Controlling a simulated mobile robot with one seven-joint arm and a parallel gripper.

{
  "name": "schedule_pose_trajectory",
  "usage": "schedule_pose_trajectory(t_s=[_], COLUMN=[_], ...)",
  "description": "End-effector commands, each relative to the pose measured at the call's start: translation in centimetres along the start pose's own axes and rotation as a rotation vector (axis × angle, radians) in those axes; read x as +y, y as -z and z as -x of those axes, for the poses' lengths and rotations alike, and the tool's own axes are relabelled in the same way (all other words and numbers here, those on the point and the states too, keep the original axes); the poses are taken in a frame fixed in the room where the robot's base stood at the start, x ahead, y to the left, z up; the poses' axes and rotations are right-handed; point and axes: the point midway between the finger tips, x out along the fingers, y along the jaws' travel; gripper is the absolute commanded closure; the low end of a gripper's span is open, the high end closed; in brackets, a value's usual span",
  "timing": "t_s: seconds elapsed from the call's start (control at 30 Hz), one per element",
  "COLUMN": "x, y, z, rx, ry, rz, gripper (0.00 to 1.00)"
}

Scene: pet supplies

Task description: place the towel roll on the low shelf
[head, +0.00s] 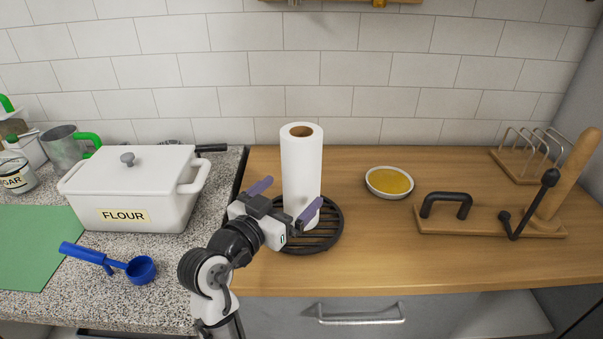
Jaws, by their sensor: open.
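The white towel roll (301,165) stands upright on a round black slatted trivet (325,238) on the wooden counter. My gripper (286,202) is open, with its purple fingers spread. One finger is to the left of the roll's lower part and the other overlaps the roll's lower right edge in the picture. I cannot tell whether either finger touches the roll. The gripper hides part of the trivet and the roll's base. A wooden edge with fittings (340,1) shows at the top of the view; I cannot tell whether it is the low shelf.
A white flour box (135,185), a blue scoop (140,269) and a green mat (30,245) are on the granite counter at left. A dish of yellow contents (389,181), a wooden board with a black handle (480,223) and a wire rack (533,155) stand at right.

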Motion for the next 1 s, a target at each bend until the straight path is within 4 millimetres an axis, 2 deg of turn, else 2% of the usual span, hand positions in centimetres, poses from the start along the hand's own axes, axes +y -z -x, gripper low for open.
schedule_pose_trajectory(t_s=[0.27, 0.53, 0.83, 1.0], x=[-0.2, -0.7, -0.8, -0.8], y=[0.2, -0.1, -0.4, -0.3], z=[-2.3, -6.0, -6.5, -6.5], rx=[-0.002, -0.001, 0.000, 0.000], ry=[-0.003, -0.002, 0.000, 0.000], rz=[0.001, 0.000, -0.002, -0.001], gripper=[0.03, 0.03, 0.03, 0.26])
